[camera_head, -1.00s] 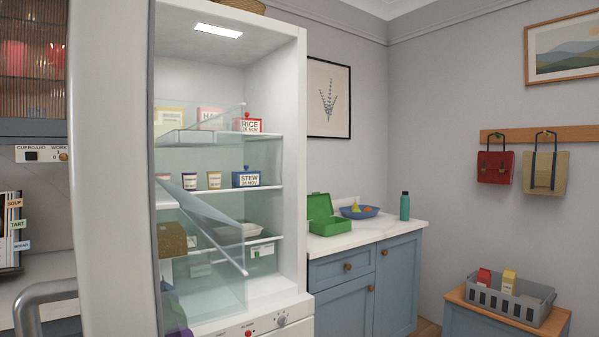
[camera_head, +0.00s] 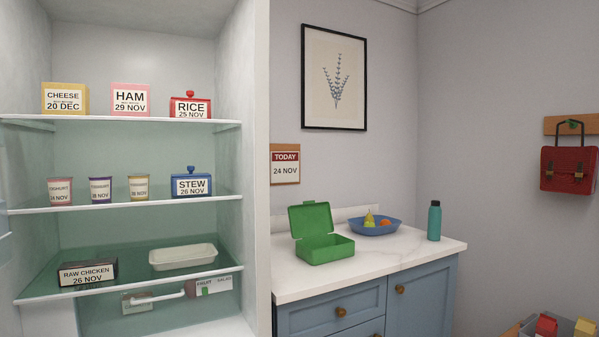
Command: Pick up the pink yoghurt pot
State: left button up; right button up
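The pink yoghurt pot (camera_head: 61,191) stands upright on the middle shelf of the open fridge, at the left end of a row. A purple yoghurt pot (camera_head: 101,190) and a yellow yoghurt pot (camera_head: 138,188) stand to its right, a little apart from it. Its label reads yoghurt, but the date is too small to read surely. Neither of my grippers is in view.
A blue STEW box (camera_head: 191,184) stands right of the pots. Cheese, ham and rice sit on the shelf above (camera_head: 140,122); raw chicken (camera_head: 88,273) and a pale tray (camera_head: 183,257) sit below. An open green lunchbox (camera_head: 325,247) stands on the counter (camera_head: 420,250).

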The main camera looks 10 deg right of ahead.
aim_at(60, 188)
jog(key=i+l, duration=0.25)
jog(key=l, duration=0.2)
jog(key=i+l, duration=0.3)
jog(key=l, duration=0.15)
jog(key=i+l, duration=0.25)
jog(key=l, duration=0.2)
jog(key=k+j+u, duration=0.1)
jog(key=j, duration=0.3)
jog(key=k+j+u, duration=0.1)
jog(key=k+j, duration=0.15)
jog(key=k+j+u, duration=0.1)
jog(key=j, duration=0.4)
jog(key=k+j+u, duration=0.1)
jog(key=j, duration=0.35)
jog(key=k+j+u, duration=0.1)
jog(key=j, duration=0.3)
jog(key=k, duration=0.1)
